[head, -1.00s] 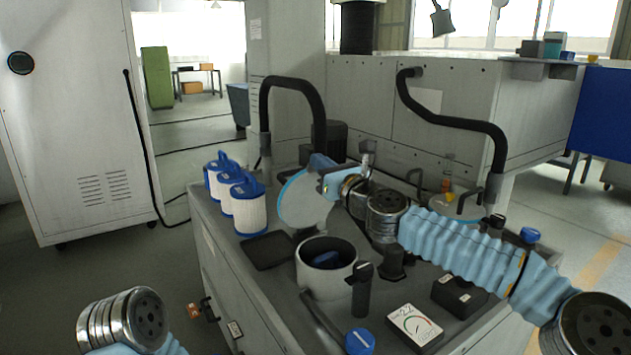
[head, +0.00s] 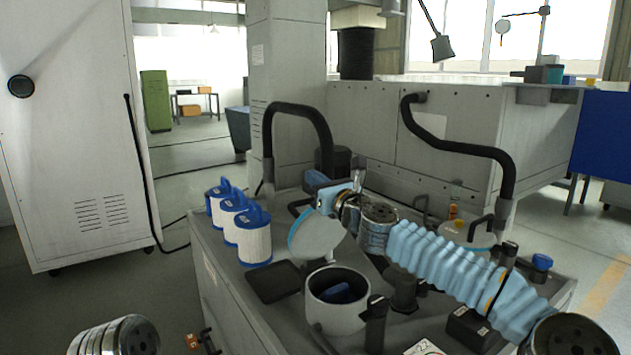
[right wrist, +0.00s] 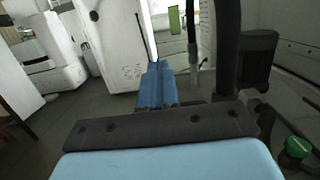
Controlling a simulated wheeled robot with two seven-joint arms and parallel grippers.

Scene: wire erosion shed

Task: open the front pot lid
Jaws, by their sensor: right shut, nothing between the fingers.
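The front pot (head: 337,318) is a pale round pot near the front of the grey bench, its mouth uncovered. A blue item (head: 338,293) lies inside. Its lid (head: 319,238), a pale disc with a light blue rim, stands tilted up behind the mouth. My right gripper (head: 314,180) is just above and behind the lid's upper edge, shut and empty; I cannot tell whether it touches the lid. Its blue fingers show together in the right wrist view (right wrist: 157,85), with no lid between them. My left gripper is out of view.
Several white filters with blue tops (head: 254,246) stand left of the lid. A black tray (head: 273,282) lies beside the pot. Another lidded pot (head: 468,238) is at the back right. Black hoses (head: 317,122) arch behind. A black upright handle (head: 376,320) stands right of the pot.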

